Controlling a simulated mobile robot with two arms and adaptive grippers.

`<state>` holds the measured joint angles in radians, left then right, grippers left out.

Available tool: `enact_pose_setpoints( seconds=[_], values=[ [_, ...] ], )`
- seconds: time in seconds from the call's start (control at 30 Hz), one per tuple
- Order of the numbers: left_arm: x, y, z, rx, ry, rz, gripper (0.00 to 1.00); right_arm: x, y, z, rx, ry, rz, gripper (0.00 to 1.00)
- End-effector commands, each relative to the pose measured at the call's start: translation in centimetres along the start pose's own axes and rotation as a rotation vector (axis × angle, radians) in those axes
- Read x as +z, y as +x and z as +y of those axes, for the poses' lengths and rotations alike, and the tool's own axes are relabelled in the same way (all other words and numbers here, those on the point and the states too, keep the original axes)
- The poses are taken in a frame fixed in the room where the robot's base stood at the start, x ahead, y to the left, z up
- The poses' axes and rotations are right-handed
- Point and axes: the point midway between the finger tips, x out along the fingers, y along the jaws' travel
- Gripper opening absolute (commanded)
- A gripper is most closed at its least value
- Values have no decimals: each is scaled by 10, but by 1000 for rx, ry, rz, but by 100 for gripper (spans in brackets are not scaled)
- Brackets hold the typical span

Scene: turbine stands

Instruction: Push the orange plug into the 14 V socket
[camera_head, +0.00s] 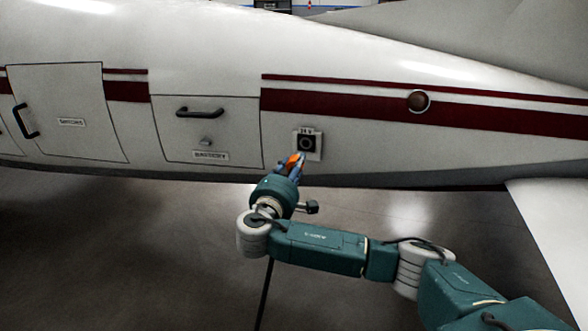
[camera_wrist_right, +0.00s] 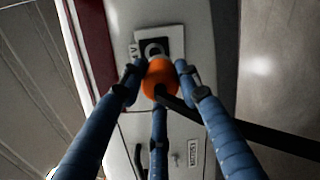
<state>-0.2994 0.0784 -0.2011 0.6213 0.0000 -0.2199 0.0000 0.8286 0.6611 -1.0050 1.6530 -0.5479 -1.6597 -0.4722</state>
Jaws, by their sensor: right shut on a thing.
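The orange plug (camera_head: 292,160) is between the blue fingers of my right gripper (camera_head: 298,162), just below and left of the socket. The socket (camera_head: 306,145) is a dark square with a round ring on a light plate in the white fuselage. Its small label seems to read 24 V. In the right wrist view, the three fingers close around the plug (camera_wrist_right: 159,78), which covers the lower part of the socket (camera_wrist_right: 154,47). A black cable (camera_wrist_right: 250,132) runs from the plug. I cannot tell whether plug and socket touch. My left gripper is not in view.
A hatch with a black handle (camera_head: 200,112) and a small latch (camera_head: 205,142) is left of the socket. Another handled door (camera_head: 60,110) is farther left. Open floor (camera_head: 120,250) lies below the fuselage.

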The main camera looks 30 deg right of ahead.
Motion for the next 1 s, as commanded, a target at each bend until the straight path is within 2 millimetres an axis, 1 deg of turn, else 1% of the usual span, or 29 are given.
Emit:
enact_pose_setpoints(
  seconds=[0.1,0.4,0.6,0.77,1.0],
  values=[
    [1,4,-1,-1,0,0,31,2,6,6,18,-1,-14,0],
    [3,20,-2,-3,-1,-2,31,3,32,6,17,2,-17,0],
    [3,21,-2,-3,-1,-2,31,3,46,7,15,1,-14,0],
    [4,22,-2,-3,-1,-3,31,3,50,8,15,2,-14,0],
    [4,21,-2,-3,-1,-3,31,3,50,8,15,2,-13,0]
  ],
)
